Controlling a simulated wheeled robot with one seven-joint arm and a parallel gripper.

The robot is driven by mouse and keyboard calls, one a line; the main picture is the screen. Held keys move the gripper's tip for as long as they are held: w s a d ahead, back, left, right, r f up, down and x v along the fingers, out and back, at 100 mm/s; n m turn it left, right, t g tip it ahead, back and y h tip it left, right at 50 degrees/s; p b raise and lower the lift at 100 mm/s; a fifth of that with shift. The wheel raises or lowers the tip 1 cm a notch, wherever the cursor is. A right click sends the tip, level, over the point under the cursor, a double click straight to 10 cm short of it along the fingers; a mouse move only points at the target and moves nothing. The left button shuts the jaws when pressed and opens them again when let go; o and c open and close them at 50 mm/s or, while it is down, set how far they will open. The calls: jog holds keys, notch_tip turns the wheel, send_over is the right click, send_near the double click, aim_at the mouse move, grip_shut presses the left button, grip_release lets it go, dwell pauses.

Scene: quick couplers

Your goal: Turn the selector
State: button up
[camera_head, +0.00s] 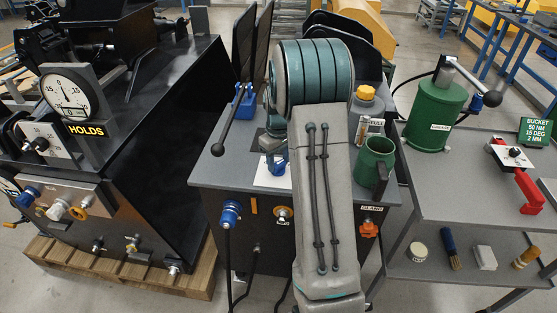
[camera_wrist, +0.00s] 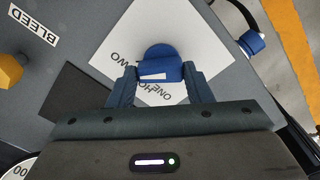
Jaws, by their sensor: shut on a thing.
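The selector is a blue knob (camera_wrist: 158,52) with a white mark on its near side. In the head view the white plate (camera_head: 264,180) lies on the grey cabinet top, and my arm hides much of the knob and gripper.
A green mug (camera_head: 374,160) and a yellow-capped bottle (camera_head: 365,103) stand right of my arm on the cabinet top. A black lever (camera_head: 229,125) rises at its left edge. A yellow part (camera_wrist: 10,70) and a "BLEED" label (camera_wrist: 34,23) lie left in the wrist view.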

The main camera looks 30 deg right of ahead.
aim_at(279, 163)
jog(key=shift+m, duration=0.5)
jog(key=o, duration=1)
notch_tip(279, 163, up, 14)
jog(key=shift+f, duration=0.1)
dwell(0.4)
